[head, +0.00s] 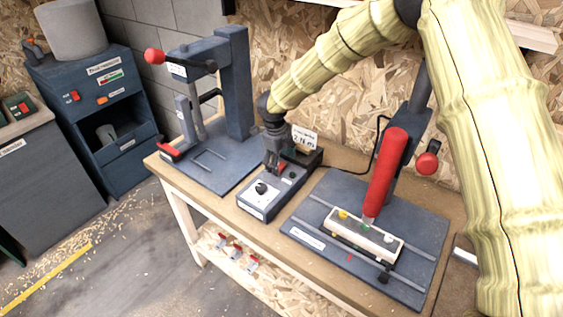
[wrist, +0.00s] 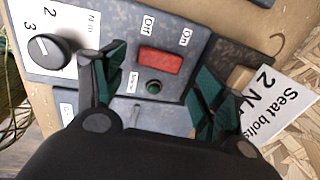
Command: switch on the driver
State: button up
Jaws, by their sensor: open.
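The driver's control box (head: 262,196) is a dark grey unit on the bench, with a white dial plate at its front end. In the wrist view its red rocker switch (wrist: 160,61) lies between "Off" on the left and "On" on the right. Which side is pressed I cannot tell. A small dark green round lamp or button (wrist: 154,87) is beside the switch. The black dial (wrist: 48,48) has 2 and 3 marked. My gripper (head: 277,165) is over the box, fingers apart and empty, on either side of the switch; it also shows in the wrist view (wrist: 158,66).
A red cylindrical tool (head: 383,178) stands over a pale block (head: 350,236) on the right-hand plate. A lever press (head: 232,85) is at the left. A "Seat bolts" card (head: 305,138) stands behind the box, close to the right finger in the wrist view.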

aim_at(280, 168)
jog(key=shift+f, duration=0.75)
jog(key=shift+w+d+f+p, duration=0.15)
jog(key=shift+f+p, duration=0.15)
jog(key=shift+f, duration=0.3)
